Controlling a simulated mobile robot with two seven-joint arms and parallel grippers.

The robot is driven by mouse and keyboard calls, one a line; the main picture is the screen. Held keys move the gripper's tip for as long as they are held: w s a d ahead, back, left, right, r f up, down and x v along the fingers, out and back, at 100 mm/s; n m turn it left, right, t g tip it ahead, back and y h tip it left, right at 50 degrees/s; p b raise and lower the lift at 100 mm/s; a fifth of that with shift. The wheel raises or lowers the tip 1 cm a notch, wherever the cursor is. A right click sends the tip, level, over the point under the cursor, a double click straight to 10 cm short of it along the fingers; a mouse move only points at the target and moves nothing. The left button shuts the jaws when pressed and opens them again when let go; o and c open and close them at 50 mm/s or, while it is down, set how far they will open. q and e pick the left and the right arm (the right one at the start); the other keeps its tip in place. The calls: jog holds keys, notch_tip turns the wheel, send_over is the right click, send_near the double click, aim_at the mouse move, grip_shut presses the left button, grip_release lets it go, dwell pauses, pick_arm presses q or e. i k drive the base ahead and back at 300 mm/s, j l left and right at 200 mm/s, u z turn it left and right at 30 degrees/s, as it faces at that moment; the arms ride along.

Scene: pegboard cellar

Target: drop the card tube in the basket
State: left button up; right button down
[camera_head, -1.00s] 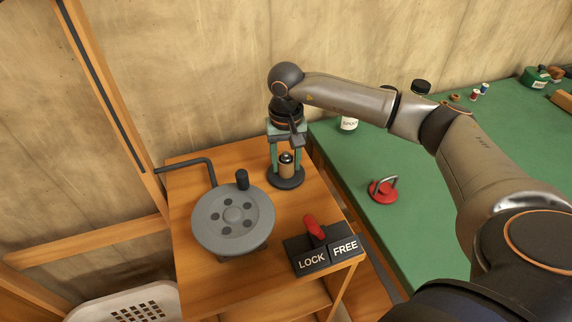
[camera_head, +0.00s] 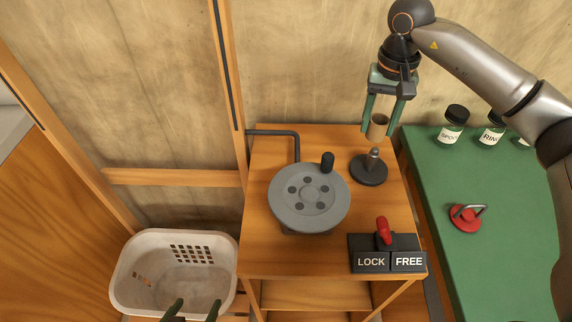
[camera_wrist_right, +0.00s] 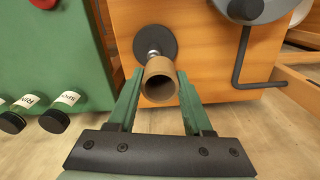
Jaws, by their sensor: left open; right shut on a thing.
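The card tube (camera_head: 378,127) is a short brown hollow cylinder. My right gripper (camera_head: 380,130) is shut on it and holds it above a dark post with a round base (camera_head: 369,171). In the right wrist view the tube (camera_wrist_right: 160,82) sits between the green fingers (camera_wrist_right: 158,88), with the post's tip showing just beyond it. The white basket (camera_head: 133,293) stands low at the lower left, left of the wooden stand, and its visible inside looks empty. My left gripper (camera_head: 190,312) shows only its green fingertips at the bottom edge, open, in front of the basket.
A grey wheel with a crank knob (camera_head: 309,198) and a LOCK/FREE switch with a red lever (camera_head: 384,232) sit on the wooden stand (camera_head: 262,246). A wooden upright (camera_head: 229,90) rises behind. Jars (camera_head: 452,127) and a red object (camera_head: 466,218) are on the green bench (camera_head: 500,265).

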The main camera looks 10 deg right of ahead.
aim_at(198, 287)
jog(key=u, duration=0.9)
